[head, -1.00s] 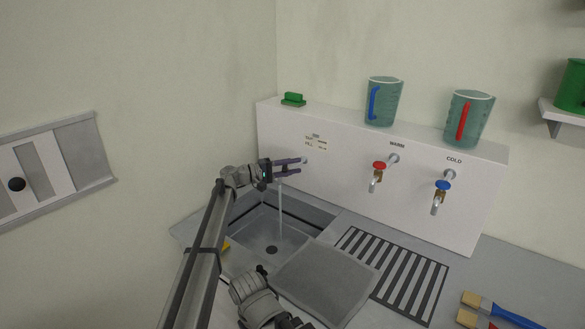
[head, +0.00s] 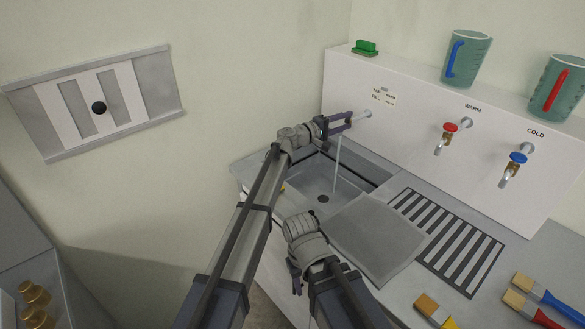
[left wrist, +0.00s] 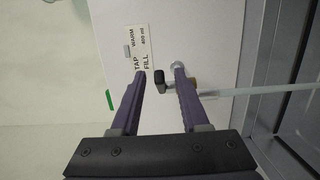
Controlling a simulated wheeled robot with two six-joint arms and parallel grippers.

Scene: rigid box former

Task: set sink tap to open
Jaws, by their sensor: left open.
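The sink tap (head: 367,113) sticks out of the white panel above the sink (head: 318,184), under a small label. A thin stream of water (head: 337,162) falls from it into the basin. My left gripper (head: 347,120) is at the tap, fingers towards the panel. In the left wrist view its fingers (left wrist: 160,73) are open, with the tap's small black handle (left wrist: 159,78) between the tips and nothing clamped. The spout and its stream (left wrist: 240,92) run off to the right there, partly behind a finger.
A red-handled warm tap (head: 450,128) and blue-handled cold tap (head: 518,158) are further right on the panel. Two green jugs (head: 467,58) (head: 558,88) and a green block (head: 365,47) stand on its ledge. A grey board (head: 378,238), drain slots and brushes (head: 545,298) are on the counter.

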